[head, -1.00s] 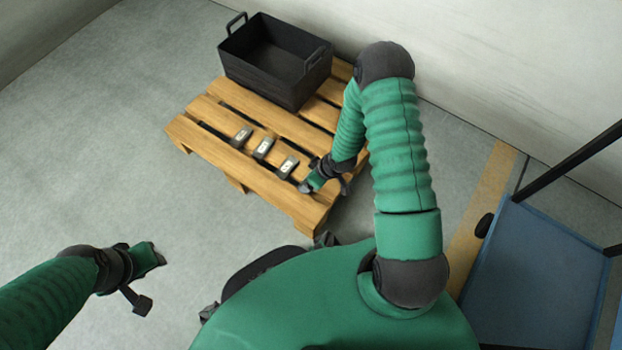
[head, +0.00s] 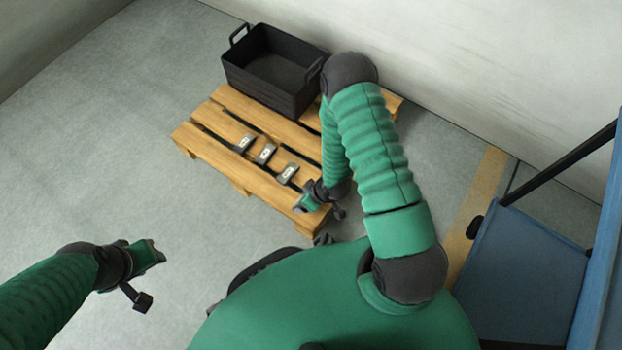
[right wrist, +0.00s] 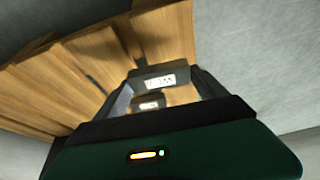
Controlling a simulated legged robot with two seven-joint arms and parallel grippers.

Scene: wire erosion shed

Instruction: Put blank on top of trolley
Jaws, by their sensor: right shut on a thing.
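My right gripper (head: 301,206) is at the pallet's near right edge, shut on a blank (right wrist: 153,78). In the right wrist view this grey blank with a white label sits between the fingertips; the head view largely hides it. Three similar labelled blanks (head: 265,153) lie in a row on the wooden pallet (head: 205,145); one shows past the held one in the right wrist view (right wrist: 148,104). The blue trolley (head: 525,265) stands at the right, partly out of frame. My left gripper (head: 156,253) is over bare floor, touching nothing; its finger gap is unclear.
A black open crate (head: 265,85) with handles sits at the pallet's back. A wall (head: 470,60) runs behind. A dark trolley post (head: 560,165) slants across the right side. A yellow floor stripe (head: 485,185) lies between pallet and trolley. Floor at left is clear.

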